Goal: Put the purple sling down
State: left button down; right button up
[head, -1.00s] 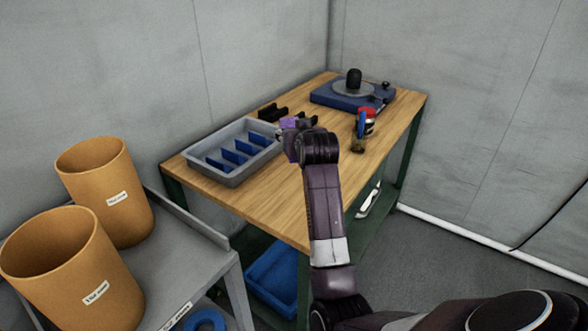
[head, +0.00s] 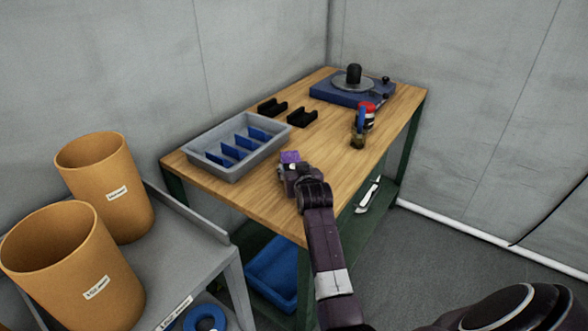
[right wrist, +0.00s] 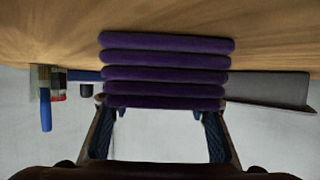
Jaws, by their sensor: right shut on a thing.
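The purple sling (head: 290,156) is a small folded bundle at my right gripper (head: 291,168), over the near part of the wooden table (head: 265,198), right of the grey tray. In the right wrist view the sling (right wrist: 165,72) shows as a stack of several purple rolls at the fingertips of the gripper (right wrist: 162,108), which is shut on it. The table top lies close behind the sling there; I cannot tell whether they touch. My left gripper is not in view.
A grey tray (head: 212,173) with blue dividers stands left of the gripper. Two black cradles (head: 302,117), a blue device (head: 352,93) and a cup with brushes (head: 358,137) stand farther back. Bare wood lies around the gripper. Orange bins (head: 62,255) stand on a cart at left.

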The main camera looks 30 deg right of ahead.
jog(key=o, duration=1.4)
jog(key=shift+o, duration=0.2)
jog(key=v, duration=1.2)
jog(key=shift+a, duration=0.1)
